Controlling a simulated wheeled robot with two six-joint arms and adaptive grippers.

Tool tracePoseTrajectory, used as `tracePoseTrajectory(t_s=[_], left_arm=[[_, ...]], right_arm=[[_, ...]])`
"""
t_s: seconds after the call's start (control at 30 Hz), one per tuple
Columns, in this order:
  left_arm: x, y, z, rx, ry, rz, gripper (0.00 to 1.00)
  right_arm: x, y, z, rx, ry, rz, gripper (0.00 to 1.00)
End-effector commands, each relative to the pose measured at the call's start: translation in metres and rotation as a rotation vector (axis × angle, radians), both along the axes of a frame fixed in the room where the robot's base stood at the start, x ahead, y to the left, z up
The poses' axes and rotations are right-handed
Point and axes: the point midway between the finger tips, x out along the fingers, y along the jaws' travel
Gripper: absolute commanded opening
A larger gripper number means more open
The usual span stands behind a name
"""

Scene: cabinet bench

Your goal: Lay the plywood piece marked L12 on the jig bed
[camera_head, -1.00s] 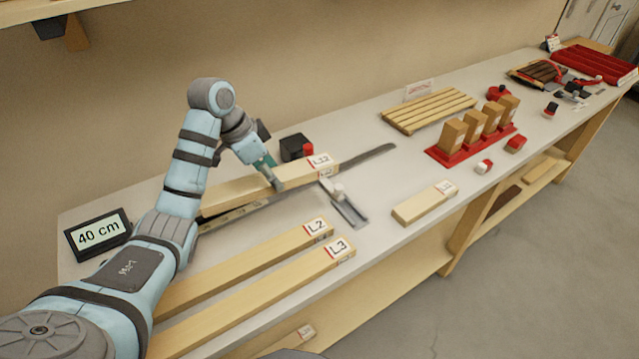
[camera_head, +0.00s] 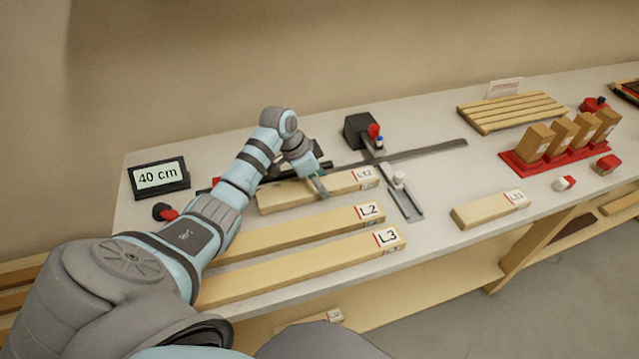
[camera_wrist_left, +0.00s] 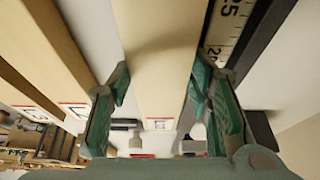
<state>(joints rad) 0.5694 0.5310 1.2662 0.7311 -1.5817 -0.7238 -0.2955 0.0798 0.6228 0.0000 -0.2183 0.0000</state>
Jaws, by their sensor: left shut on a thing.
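The plywood piece marked L12 (camera_head: 345,184) is a pale board with a red-edged label at its right end. My left gripper (camera_head: 318,190) is shut on it near the middle. In the left wrist view, the green fingers of the left gripper (camera_wrist_left: 160,105) stand on both sides of the board (camera_wrist_left: 158,60). The jig's dark rail (camera_head: 425,150) runs just behind the board, and a ruler scale (camera_wrist_left: 230,25) shows beside it in the wrist view. I cannot tell whether the board touches the surface below. My right gripper is not in view.
Boards L2 (camera_head: 300,233) and L3 (camera_head: 310,269) lie in front. A metal stop with a white knob (camera_head: 402,192) is right of L12. A black block (camera_head: 360,130) stands behind the rail. A display (camera_head: 160,178) reads 40 cm. A short board (camera_head: 480,210) lies right.

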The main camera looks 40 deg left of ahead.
Motion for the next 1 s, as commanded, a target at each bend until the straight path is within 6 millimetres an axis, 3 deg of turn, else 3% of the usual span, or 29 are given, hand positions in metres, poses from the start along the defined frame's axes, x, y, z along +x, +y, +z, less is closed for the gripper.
tracePoseTrajectory(t_s=[0.3, 0.33, 0.47, 0.83, 1.0], left_arm=[[0.000, 0.000, -0.003, 0.000, -0.001, -0.001, 0.00], [0.000, 0.000, -0.004, 0.000, 0.000, -0.001, 0.47], [0.000, 0.000, -0.004, 0.000, 0.000, -0.001, 0.65], [0.000, 0.001, 0.001, 0.001, -0.002, -0.001, 0.65], [-0.010, 0.008, 0.032, 0.004, -0.003, -0.001, 0.65]], right_arm=[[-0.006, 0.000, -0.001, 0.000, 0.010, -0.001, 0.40], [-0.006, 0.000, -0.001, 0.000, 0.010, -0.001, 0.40], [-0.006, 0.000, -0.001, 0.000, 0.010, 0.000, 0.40], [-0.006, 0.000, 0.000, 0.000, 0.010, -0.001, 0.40], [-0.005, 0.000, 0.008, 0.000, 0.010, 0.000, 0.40]])
